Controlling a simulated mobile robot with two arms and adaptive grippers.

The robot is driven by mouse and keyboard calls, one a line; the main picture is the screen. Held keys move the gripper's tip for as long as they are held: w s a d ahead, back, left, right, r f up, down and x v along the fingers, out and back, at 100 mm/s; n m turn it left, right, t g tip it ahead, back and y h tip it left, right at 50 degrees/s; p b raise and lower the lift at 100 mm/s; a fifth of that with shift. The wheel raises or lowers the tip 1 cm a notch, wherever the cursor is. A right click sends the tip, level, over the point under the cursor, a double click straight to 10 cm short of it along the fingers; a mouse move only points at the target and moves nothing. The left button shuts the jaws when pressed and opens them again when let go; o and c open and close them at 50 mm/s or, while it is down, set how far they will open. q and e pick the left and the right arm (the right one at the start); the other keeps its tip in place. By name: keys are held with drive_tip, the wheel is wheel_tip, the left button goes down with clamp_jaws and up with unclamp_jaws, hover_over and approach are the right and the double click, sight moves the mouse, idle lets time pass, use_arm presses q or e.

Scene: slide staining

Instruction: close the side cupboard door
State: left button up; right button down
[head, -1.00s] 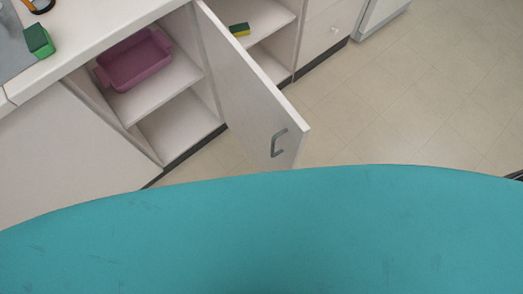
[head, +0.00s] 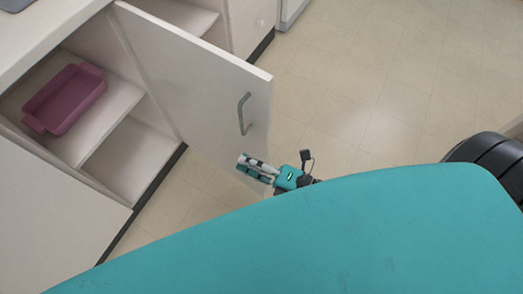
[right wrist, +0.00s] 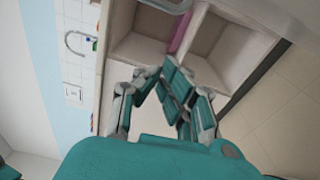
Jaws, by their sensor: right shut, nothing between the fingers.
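The side cupboard door (head: 190,75) is a pale panel standing wide open, swung out from the cupboard front. Its grey bar handle (head: 244,114) is on the face toward the right, near the free edge. My right gripper (head: 255,168) is shut and empty by the door's lower outer corner; I cannot tell whether it touches the door. In the right wrist view its fingers (right wrist: 175,92) show before the open cupboard compartments (right wrist: 205,35). My left gripper is not in view.
A pink tub (head: 65,100) sits on the shelf inside the open cupboard. The worktop (head: 50,35) runs above. Open tiled floor (head: 380,80) lies right of the door. A tap (right wrist: 80,45) shows in the right wrist view.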

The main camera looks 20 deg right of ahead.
drive_tip(key=w, duration=0.5)
drive_tip(key=shift+d, duration=0.35)
